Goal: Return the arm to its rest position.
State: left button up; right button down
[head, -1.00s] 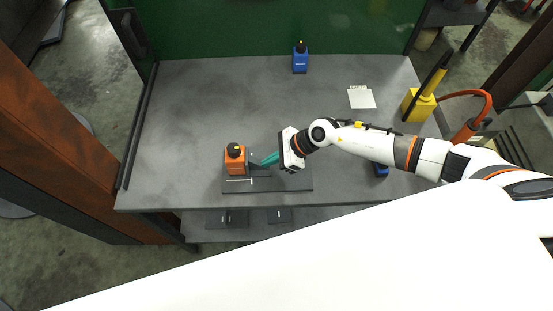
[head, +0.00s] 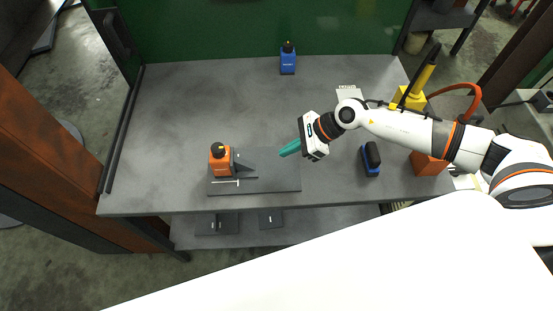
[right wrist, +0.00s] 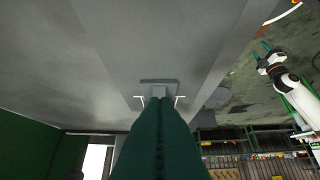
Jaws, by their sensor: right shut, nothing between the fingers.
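My right gripper (head: 285,151) is shut and empty, its teal fingers together. It hangs over the table, to the right of an orange block with a black knob (head: 220,162) and apart from it. That block stands on a dark base plate (head: 270,183) beside a dark grey bracket (head: 243,161). The shut teal fingers (right wrist: 157,140) also fill the lower middle of the right wrist view. My left gripper (right wrist: 260,51) shows small at the right of that view, its two teal fingers apart. It is out of the head view.
The grey table (head: 180,100) is clear at left and middle. A blue block with a black knob (head: 288,62) stands at the back. A blue-and-black object (head: 370,158), an orange box (head: 427,164) and a yellow object (head: 408,98) are near my right arm.

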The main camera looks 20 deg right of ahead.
jog(key=w+a+r+m+t+y, duration=0.1)
jog(key=a+r+m+t, duration=0.3)
jog(key=r+m+t, duration=0.5)
jog(key=w+a+r+m+t+y, duration=0.15)
jog(key=a+r+m+t, duration=0.25)
jog(key=r+m, duration=0.5)
jog(key=s+d+f+m+g+h, duration=0.1)
jog(key=s+d+f+m+h, duration=0.35)
jog(key=m, duration=0.65)
jog(key=s+d+f+m+g+h, duration=0.1)
jog(key=d+f+m+h, duration=0.5)
jog(key=m, duration=0.5)
jog(key=s+f+m+g, duration=0.4)
jog(key=s+g, duration=0.1)
jog(key=s, duration=0.3)
jog(key=s+f+m+g, duration=0.4)
jog(key=s+m+g, duration=0.1)
jog(key=s, duration=0.4)
notch_tip(320, 180, down, 26)
jog(key=s+g, duration=0.1)
jog(key=s, duration=0.1)
jog(key=s+d+f+g, duration=0.1)
jog(key=s+d+f, duration=0.2)
jog(key=s+f, duration=1.3)
jog(key=shift+n+h, duration=0.3)
